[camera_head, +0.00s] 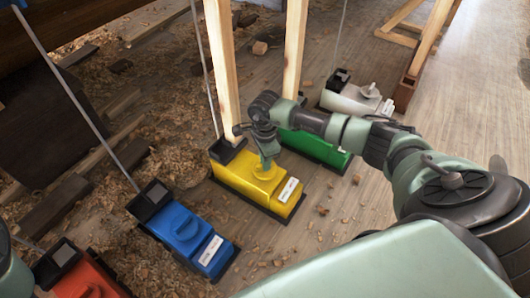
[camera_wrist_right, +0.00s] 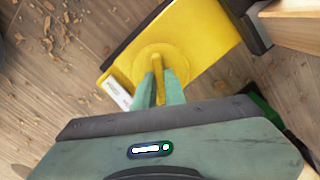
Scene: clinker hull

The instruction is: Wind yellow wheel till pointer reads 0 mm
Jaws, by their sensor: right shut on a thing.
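The yellow box (camera_head: 244,181) stands on the floor in the middle of the head view, with a dark block at its far end and a white label (camera_head: 288,190) at its near end. Its round yellow wheel (camera_wrist_right: 148,63) lies on top in the right wrist view, with a raised yellow bar across it. My right gripper (camera_wrist_right: 163,88) points down at the wheel, its fingers shut on the bar. In the head view the gripper (camera_head: 267,163) hides most of the wheel. I cannot read the pointer or any scale. My left gripper is not in view.
A blue box (camera_head: 188,232) and a red box (camera_head: 88,282) stand to the left. A green box (camera_head: 318,149) and a white box (camera_head: 352,101) stand to the right. Wooden posts (camera_head: 221,60) and thin rods rise behind them. Wood shavings litter the floor.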

